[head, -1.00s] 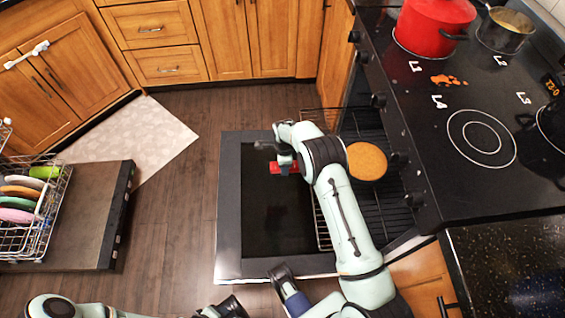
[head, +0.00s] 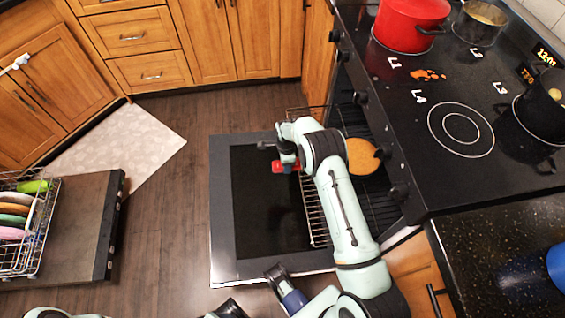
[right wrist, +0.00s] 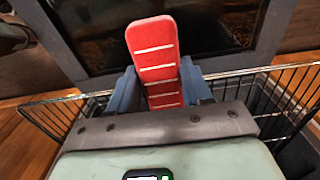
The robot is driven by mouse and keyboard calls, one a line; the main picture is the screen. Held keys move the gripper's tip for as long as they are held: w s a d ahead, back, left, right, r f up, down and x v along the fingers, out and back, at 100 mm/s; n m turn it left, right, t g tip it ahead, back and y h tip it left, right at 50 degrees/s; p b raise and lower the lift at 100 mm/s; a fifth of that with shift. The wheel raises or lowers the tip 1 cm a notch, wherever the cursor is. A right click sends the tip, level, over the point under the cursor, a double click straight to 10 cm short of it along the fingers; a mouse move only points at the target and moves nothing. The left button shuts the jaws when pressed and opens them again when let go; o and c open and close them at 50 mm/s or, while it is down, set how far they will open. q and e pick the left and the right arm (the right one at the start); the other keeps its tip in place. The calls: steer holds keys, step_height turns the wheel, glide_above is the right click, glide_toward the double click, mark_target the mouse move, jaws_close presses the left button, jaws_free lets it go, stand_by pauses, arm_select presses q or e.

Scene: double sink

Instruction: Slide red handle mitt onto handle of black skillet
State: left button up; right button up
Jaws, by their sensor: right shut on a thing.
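The red handle mitt (right wrist: 154,62), with pale stripes, is between the blue fingers of my right gripper (right wrist: 160,92) in the right wrist view. In the head view, my right gripper (head: 287,161) holds the mitt (head: 279,167) over the open oven door. A black pan (head: 545,105) with yellowish food stands on the stove at the right edge, partly cut off. I cannot tell whether it is the skillet, and no skillet handle shows clearly. My left gripper (head: 228,309) is partly cut off at the bottom edge; its jaws cannot be made out.
The oven door (head: 224,215) is open, with a wire rack (head: 313,212) pulled out. A round orange-brown item (head: 361,156) sits at the rack. A red pot (head: 405,25) and a saucepan (head: 480,22) stand on the stove. A dish rack (head: 40,235) is at left.

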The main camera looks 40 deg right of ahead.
steer(key=shift+s+d, duration=0.4)
steer(key=shift+d, duration=0.3)
steer(key=shift+s+d, duration=0.4)
steer(key=shift+d, duration=0.3)
steer(key=shift+s+d, duration=0.4)
steer(key=shift+d, duration=0.3)
arm_select(q)
steer(key=shift+w+a+f+b, duration=0.15)
steer(key=shift+w+f+b, duration=0.2)
steer(key=shift+w, duration=0.05)
arm_select(e)
steer(key=shift+s+d, duration=0.35)
steer(key=shift+d, duration=0.3)
steer(key=shift+s+d, duration=0.35)
steer(key=shift+d, duration=0.3)
